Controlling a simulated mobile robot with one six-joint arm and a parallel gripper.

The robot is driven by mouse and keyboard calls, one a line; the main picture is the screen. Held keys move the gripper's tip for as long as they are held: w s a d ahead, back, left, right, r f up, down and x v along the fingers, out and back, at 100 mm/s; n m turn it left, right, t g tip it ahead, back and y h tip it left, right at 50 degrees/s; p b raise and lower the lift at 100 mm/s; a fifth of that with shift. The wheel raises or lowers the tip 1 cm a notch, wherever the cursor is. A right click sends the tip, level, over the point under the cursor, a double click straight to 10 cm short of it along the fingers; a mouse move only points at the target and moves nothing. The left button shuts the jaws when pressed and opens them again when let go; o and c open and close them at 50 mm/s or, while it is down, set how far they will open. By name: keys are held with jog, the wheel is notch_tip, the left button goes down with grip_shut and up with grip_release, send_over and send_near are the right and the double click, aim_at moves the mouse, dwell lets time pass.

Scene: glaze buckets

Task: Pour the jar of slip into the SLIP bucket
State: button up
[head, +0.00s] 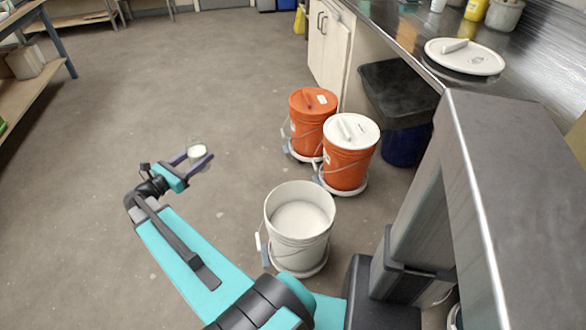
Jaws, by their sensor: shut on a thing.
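My gripper (193,159) is shut on a small glass jar of white slip (197,151). The jar appears upright, held above the floor at the left of the buckets. An open white bucket (299,245) with pale liquid in it stands on a low dolly to the right of and nearer than my gripper. No label reading SLIP can be made out on it. Two orange buckets stand behind it: one with an orange lid (308,140), one with a white lid (347,170). Both are closed.
A steel counter (405,35) with a white lid (464,56) on it runs along the right. A dark blue bin (404,145) stands beneath it. A wooden shelf (35,85) is at the far left. The floor around my gripper is clear.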

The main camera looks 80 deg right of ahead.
jog(key=s+d+f+m+g+y+b, duration=0.2)
jog(key=s+d+f, duration=0.1)
jog(key=s, duration=0.7)
jog(key=s+d+f+m+g+y+b, duration=0.2)
jog(key=s+d, duration=0.4)
jog(key=s, duration=0.4)
jog(key=s+d+f+m+g+y+b, duration=0.1)
jog(key=s+d+f+g, duration=0.3)
jog(key=s, duration=0.6)
notch_tip(320, 180, down, 2)
jog(key=shift+d+f+m+y+b, duration=0.1)
jog(key=shift+d+m+y+b, duration=0.25)
jog(key=shift+m+y, duration=0.5)
jog(key=shift+w+a+f, duration=0.1)
jog(key=shift+f, duration=0.1)
notch_tip(320, 180, down, 4)
jog(key=b, duration=0.4)
jog(key=shift+r+m, duration=0.1)
jog(key=shift+m, duration=0.15)
jog(key=shift+w+d+r+m+b, duration=0.35)
jog(key=shift+m+b, duration=0.35)
jog(key=shift+b, duration=0.8)
jog(key=shift+w+d+m+b, duration=0.15)
jog(key=shift+d+m+b, duration=0.4)
jog(key=shift+b, duration=0.95)
